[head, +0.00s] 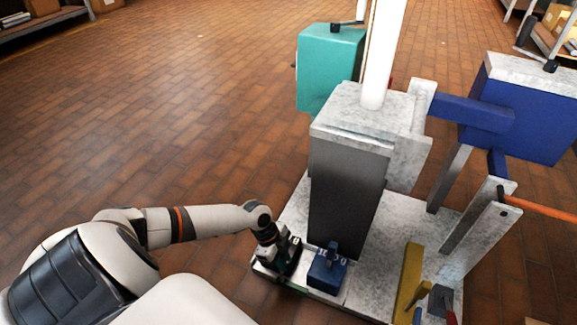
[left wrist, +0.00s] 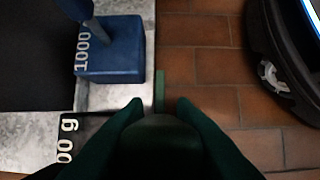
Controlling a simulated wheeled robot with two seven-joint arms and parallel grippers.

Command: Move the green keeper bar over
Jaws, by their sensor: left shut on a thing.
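In the left wrist view, the weight's lettering ending "00 g" (left wrist: 68,142) shows beside the fingers (left wrist: 160,108). A thin green strip (left wrist: 160,88), which may be the keeper bar, lies along the plate's edge just beyond the fingertips. My right gripper is not in view.
A blue weight (head: 327,272) marked 1000 stands just right of the dark weight, before the grey column (head: 345,190). A yellow bar (head: 409,280) stands further right. Teal (head: 328,68) and blue (head: 525,105) boxes flank the white mast (head: 382,55). The brick floor at left is clear.

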